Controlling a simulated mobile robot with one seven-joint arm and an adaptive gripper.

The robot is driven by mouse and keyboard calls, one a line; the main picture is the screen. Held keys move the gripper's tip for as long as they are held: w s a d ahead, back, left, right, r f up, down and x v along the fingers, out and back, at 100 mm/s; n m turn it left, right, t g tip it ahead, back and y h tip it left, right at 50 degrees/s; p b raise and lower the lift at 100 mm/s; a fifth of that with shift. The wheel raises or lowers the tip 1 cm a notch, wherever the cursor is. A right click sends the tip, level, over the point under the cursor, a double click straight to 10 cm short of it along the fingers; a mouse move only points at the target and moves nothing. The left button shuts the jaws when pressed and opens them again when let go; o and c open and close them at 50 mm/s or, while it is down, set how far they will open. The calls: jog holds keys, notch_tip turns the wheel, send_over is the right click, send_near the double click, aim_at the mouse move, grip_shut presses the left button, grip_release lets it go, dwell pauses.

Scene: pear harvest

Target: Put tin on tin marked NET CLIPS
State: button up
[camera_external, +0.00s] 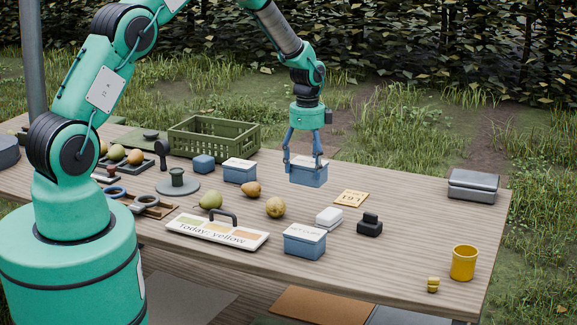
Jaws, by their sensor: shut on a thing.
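My gripper (306,161) is shut on a blue tin (308,177) with a pale lid, one finger on each side. The tin is upright over the back middle of the table; I cannot tell how far it is above the wood. A similar blue tin (304,246) with a white labelled lid stands at the front middle. Another blue tin (239,176) with a white lid stands left of the held one. The lid lettering is too small to read surely, so I cannot tell which is marked NET CLIPS.
Pears (275,207), a white box (329,217), a dark block (369,224) and a price card (351,198) lie around the middle. A green crate (213,140) stands behind. The table's right part has clear room.

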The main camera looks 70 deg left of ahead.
jog(key=s+d+p, duration=0.2)
jog(key=s+d, duration=2.2)
jog(key=shift+s+d+r+n, duration=0.25)
jog(key=shift+d+r+n, duration=0.05)
jog(key=shift+r, duration=0.05)
jog(key=shift+w, duration=0.15)
send_near(303, 233)
jog(key=shift+d, duration=0.1)
jog(key=shift+f, duration=1.8)
jog(key=shift+f, duration=0.15)
